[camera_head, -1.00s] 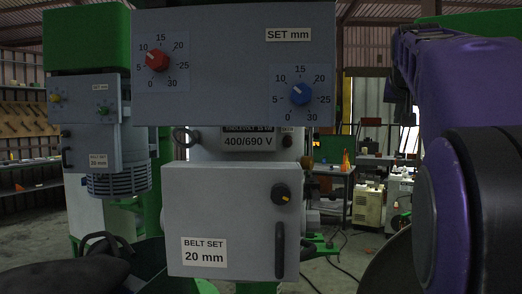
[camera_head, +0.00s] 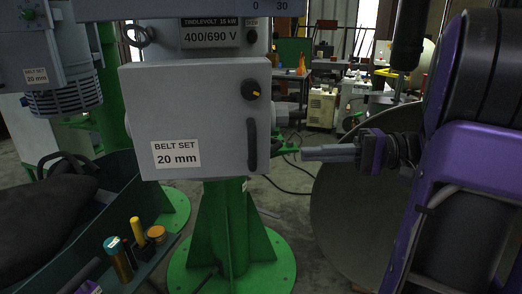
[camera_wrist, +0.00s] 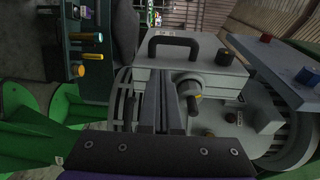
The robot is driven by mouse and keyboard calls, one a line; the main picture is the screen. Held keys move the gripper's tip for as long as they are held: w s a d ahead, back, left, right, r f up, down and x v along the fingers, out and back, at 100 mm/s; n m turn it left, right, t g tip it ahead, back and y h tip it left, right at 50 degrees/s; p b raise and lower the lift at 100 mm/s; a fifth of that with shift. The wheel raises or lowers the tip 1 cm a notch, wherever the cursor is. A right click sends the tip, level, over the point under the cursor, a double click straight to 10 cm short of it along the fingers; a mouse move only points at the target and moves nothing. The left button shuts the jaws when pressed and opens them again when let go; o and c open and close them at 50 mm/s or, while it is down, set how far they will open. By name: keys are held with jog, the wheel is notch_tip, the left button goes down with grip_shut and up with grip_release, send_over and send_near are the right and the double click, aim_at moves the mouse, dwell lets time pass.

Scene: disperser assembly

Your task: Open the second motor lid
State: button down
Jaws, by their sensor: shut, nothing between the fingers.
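The nearer machine's grey motor lid (camera_head: 200,120), labelled "BELT SET 20 mm", looks closed in the head view. It carries a dark vertical handle (camera_head: 252,145) and a black knob (camera_head: 254,90) at its right side. My gripper (camera_head: 308,153) is right of the lid, pointing left, shut and empty, apart from the handle. The wrist view shows the shut fingers (camera_wrist: 160,106), with the handle (camera_wrist: 174,42) and knob (camera_wrist: 224,57) beyond them. A similar grey unit (camera_head: 35,45), also labelled 20 mm, is on the machine at the left; the picture edge cuts it off.
A green stand (camera_head: 228,235) supports the nearer machine. A dark tray (camera_head: 150,266) at lower left holds a teal cylinder (camera_head: 118,258), a yellow-handled item (camera_head: 137,230) and a dark bag (camera_head: 45,215).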

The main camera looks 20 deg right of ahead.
aim_at(263, 153)
jog(key=shift+y, duration=0.3)
jog(key=x, duration=1)
jog(key=shift+s+r, duration=0.1)
jog(key=shift+r, duration=0.1)
jog(key=shift+t, duration=0.3)
